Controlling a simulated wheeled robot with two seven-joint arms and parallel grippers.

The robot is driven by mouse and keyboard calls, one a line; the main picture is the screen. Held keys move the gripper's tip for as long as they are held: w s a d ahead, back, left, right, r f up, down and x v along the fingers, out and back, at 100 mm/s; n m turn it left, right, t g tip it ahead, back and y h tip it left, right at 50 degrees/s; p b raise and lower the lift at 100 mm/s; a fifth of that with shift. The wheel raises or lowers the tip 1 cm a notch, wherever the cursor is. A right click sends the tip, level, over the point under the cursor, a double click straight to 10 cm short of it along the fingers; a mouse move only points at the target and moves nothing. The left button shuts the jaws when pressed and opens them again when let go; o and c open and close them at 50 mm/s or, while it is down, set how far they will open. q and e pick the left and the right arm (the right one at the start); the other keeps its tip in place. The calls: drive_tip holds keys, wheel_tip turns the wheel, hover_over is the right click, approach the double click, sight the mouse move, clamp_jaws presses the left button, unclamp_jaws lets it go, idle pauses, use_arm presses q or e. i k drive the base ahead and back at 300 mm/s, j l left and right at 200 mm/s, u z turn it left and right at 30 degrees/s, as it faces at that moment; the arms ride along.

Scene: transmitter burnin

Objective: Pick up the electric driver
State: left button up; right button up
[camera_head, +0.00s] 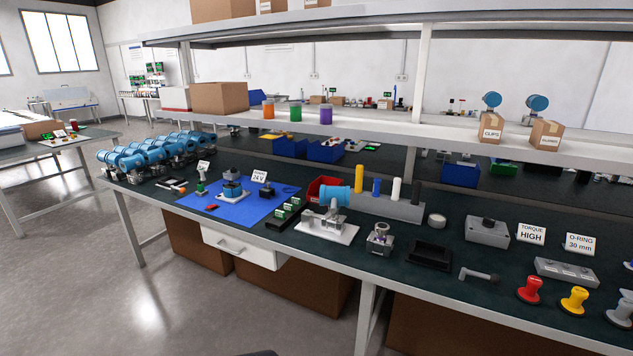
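A small grey tool with an angled end (480,276) lies on the dark bench top at the right, in front of the torque sign. It may be the electric driver, but it is too small to tell for sure. Nothing is touching it from above. Neither of my grippers is in the head view.
A black tray (430,255) lies left of the tool. Red (529,290) and yellow (574,300) knobs stand to its right. Behind are a grey block (487,232) and the "TORQUE HIGH" sign (531,235). A shelf (440,138) overhangs the bench's back. A blue mat (225,205) lies left.

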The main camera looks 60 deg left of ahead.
sight(359, 168)
drive_tip(key=u, duration=1.8)
